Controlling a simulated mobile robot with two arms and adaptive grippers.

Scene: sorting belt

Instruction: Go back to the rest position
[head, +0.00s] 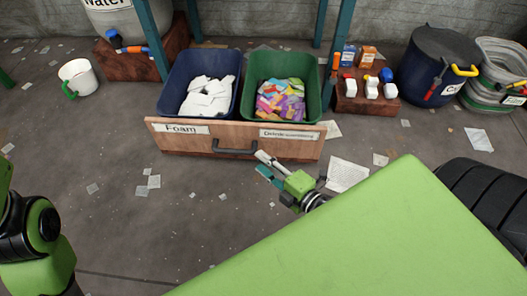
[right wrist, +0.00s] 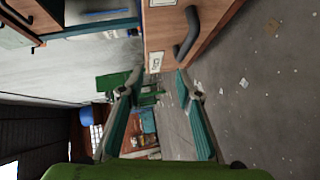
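My right gripper (head: 266,166) reaches out in front of the wooden drawer, below and right of its dark handle (head: 236,151). In the right wrist view its two teal fingers (right wrist: 158,88) are spread wide with nothing between them. The drawer front (head: 226,142) and handle also show there (right wrist: 187,35), beyond the fingertips and apart from them. Of my left arm, only green and black links (head: 40,235) show at the left edge of the head view; its gripper is out of view.
The drawer holds a blue bin (head: 162,95) of white foam pieces and a green bin (head: 315,95) of colourful pieces. A white mug (head: 78,78) stands left. A wooden crate (head: 366,101) with bottles and a dark barrel (head: 437,65) stand right. Papers litter the otherwise open floor.

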